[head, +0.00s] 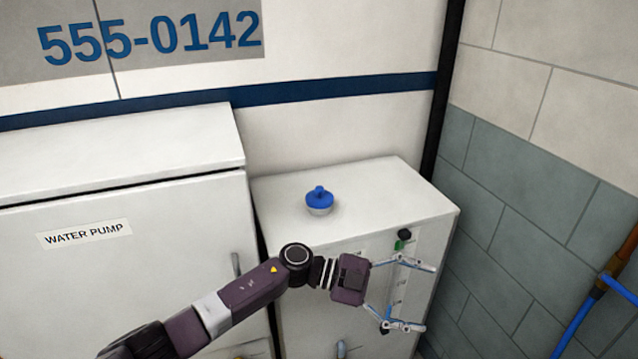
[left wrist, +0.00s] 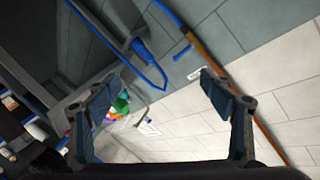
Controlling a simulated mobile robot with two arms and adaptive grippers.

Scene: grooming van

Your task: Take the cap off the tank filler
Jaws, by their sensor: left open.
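The blue cap (head: 319,196) sits on the pale neck of the tank filler (head: 320,210), on top of the white tank cabinet (head: 385,190). My left gripper (head: 422,297) is open and empty in front of the cabinet's right part, below and to the right of the cap. In the left wrist view its fingers (left wrist: 162,95) are spread with nothing between them, facing the tiled wall. The cap does not show in the left wrist view. My right gripper is in neither view.
A taller white cabinet labelled WATER PUMP (head: 85,233) stands left of the tank cabinet. A sight strip (head: 402,280) is on the tank's front, partly behind my gripper. A grey tiled wall (head: 530,200) and a blue hose (head: 578,325) on a copper pipe (head: 622,255) are at right.

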